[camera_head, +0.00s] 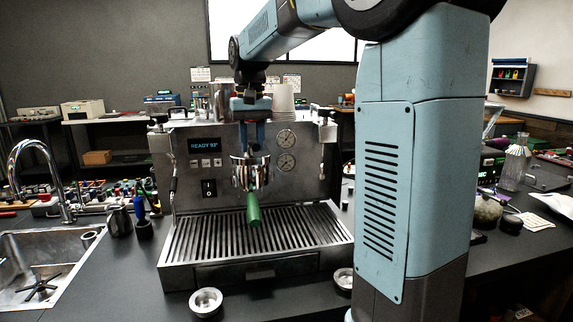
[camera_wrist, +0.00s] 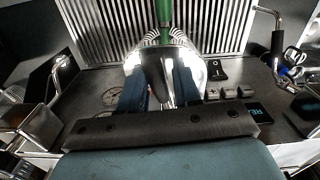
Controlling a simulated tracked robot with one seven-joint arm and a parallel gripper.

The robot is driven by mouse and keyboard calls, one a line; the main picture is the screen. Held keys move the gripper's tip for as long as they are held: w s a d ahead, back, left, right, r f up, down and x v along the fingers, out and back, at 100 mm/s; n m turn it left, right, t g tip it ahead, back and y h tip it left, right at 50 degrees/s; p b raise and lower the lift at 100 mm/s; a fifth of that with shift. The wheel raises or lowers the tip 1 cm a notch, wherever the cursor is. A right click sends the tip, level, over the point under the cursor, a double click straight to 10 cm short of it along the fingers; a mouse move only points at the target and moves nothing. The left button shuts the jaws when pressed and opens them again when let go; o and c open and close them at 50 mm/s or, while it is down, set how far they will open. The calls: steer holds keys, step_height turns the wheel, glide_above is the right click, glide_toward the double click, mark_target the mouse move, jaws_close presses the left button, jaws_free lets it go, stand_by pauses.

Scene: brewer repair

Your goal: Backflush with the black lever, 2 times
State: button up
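The espresso machine (camera_head: 310,175) stands on the dark counter, its display (camera_head: 204,144) reading "READY 93°". A chrome portafilter (camera_head: 248,178) sits at the front of the machine, its green handle (camera_head: 253,210) pointing out and down; the handle also shows in the wrist view (camera_wrist: 164,12). My gripper (camera_head: 254,148) points down just above the portafilter. In the wrist view its two blue fingers (camera_wrist: 161,92) stand apart on either side of chrome metal, with a gap between them. I cannot tell whether they touch it. I cannot make out the black lever for certain; my gripper hides part of the machine's front.
The slotted drip tray (camera_head: 290,238) lies below. A steel basket (camera_head: 206,302) sits on the counter in front, with another partly behind my column. A sink (camera_head: 45,255), a dark pitcher (camera_head: 119,221) and a blue bottle (camera_head: 140,206) are at left. Two gauges (camera_head: 286,160) flank the gripper on the right.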

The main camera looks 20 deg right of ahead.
mark_target(241, 156)
steer(key=shift+w+a+m, duration=0.25)
steer(key=shift+a+m, duration=0.5)
steer(key=shift+m, duration=0.4)
steer(key=shift+w+a+m, duration=0.2)
steer(key=shift+a+m, duration=0.5)
steer(key=shift+m, duration=0.45)
stand_by(2.4)
steer(key=shift+s+d+n, duration=0.2)
steer(key=shift+d+n, duration=0.35)
steer(key=shift+n, duration=0.25)
steer(key=shift+s+d+n, duration=0.2)
steer(key=shift+d+n, duration=0.3)
steer(key=shift+n, duration=0.3)
steer(key=shift+s+d+n, duration=0.1)
steer(key=shift+d+n, duration=0.65)
steer(key=shift+n, duration=0.35)
steer(key=shift+d+n, duration=0.7)
steer(key=shift+n, duration=0.4)
steer(key=o, duration=0.4)
